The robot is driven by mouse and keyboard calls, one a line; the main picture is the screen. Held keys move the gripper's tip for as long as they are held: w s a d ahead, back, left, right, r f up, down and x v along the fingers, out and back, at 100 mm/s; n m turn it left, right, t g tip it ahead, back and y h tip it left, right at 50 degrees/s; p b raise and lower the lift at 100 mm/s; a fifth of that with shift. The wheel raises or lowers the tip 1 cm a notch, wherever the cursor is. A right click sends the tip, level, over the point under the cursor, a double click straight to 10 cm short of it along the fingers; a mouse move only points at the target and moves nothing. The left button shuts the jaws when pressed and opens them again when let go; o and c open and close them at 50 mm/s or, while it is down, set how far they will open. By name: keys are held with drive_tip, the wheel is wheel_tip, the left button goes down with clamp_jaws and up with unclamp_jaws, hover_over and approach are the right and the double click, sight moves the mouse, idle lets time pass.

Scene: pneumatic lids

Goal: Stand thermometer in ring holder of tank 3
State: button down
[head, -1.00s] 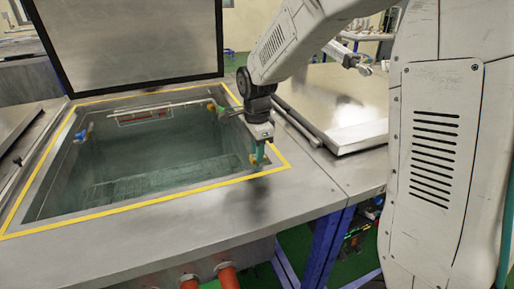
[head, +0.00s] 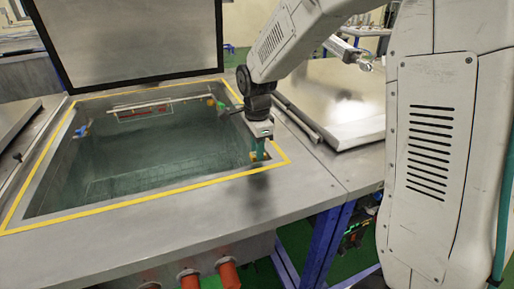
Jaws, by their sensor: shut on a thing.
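The open tank (head: 150,209) has a yellow line around its rim and greenish liquid inside. My gripper (head: 259,150) points down at the tank's near right corner, just inside the rim. It is shut on a thin thing, taken to be the thermometer, which is too small and covered to make out clearly. A small orange-yellow fitting (head: 252,157), possibly the ring holder, shows at the tank wall right by the fingertips. I cannot tell whether the held thing is inside it. No tank number is readable.
The raised lid (head: 140,45) stands at the back of the tank. A closed metal lid (head: 335,105) lies to the right. A blue fitting (head: 82,131) is on the left wall. The near deck is clear.

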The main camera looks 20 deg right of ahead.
drive_tip(key=c, duration=1.1)
unclamp_jaws()
drive_tip(key=shift+o, duration=0.2)
wheel_tip(320, 180, up, 8)
drive_tip(key=shift+f, duration=0.1)
